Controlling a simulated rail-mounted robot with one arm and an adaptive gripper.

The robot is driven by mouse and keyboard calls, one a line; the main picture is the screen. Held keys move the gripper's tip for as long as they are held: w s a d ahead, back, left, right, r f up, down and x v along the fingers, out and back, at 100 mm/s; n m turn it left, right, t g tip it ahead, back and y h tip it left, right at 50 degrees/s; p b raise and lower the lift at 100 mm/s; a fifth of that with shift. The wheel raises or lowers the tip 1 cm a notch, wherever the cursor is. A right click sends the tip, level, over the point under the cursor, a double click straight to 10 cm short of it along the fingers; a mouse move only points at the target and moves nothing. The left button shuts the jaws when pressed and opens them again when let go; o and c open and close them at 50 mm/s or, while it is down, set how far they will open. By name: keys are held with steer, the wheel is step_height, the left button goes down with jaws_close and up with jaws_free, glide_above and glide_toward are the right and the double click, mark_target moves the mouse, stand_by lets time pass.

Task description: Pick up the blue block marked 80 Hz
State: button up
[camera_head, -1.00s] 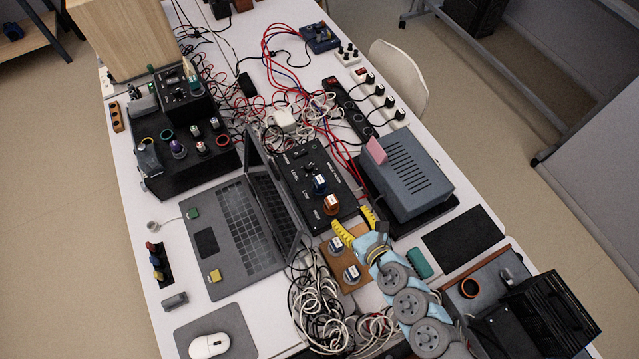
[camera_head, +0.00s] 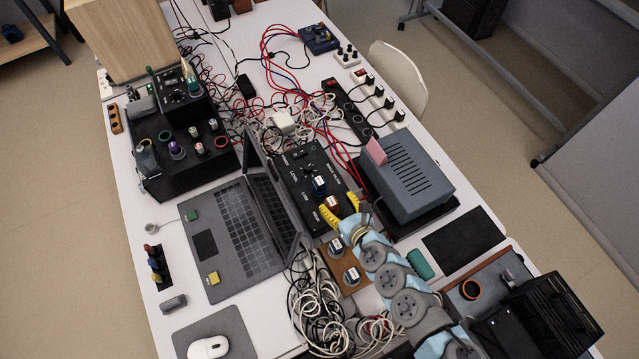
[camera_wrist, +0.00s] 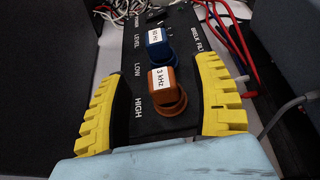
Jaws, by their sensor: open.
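The blue block (camera_head: 319,186) with a white label stands on the sloping black filter panel (camera_head: 300,206). In the wrist view, the blue block (camera_wrist: 159,42) sits upright near LEVEL; its label is small but looks like 80 Hz. An orange block (camera_wrist: 163,85) marked 3 kHz stands nearer, by LOW and HIGH; it also shows in the head view (camera_head: 333,203). My gripper (camera_head: 337,201) is open and empty, its yellow fingers on either side of the orange block. In the wrist view, my gripper (camera_wrist: 165,64) points toward the blue block, which lies beyond the orange one.
A grey vented box (camera_head: 410,178) stands close right of the panel. The open laptop (camera_head: 235,235) is close on the left. Red and white cables (camera_head: 322,125) tangle behind the panel. A brown board (camera_head: 346,262) with labelled round pieces lies under my arm.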

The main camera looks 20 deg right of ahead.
mark_target(322, 185)
steer(key=x, duration=0.3)
steer(key=shift+w+a, duration=0.1)
steer(key=shift+w, duration=0.2)
steer(key=shift+w+f, duration=0.25)
steer(key=shift+w, duration=0.05)
steer(key=shift+w+a+p, duration=0.15)
steer(key=shift+w+p, duration=0.1)
steer(key=shift+w, duration=0.6)
steer(key=shift+w+a+p, duration=0.15)
steer(key=shift+w+p, duration=0.1)
steer(key=shift+w, duration=0.55)
steer(key=shift+w+d+f, duration=0.1)
steer(key=shift+w+f, duration=0.15)
steer(key=shift+f, duration=0.05)
steer(key=shift+w+f, duration=0.25)
steer(key=shift+w, duration=0.4)
jaws_close()
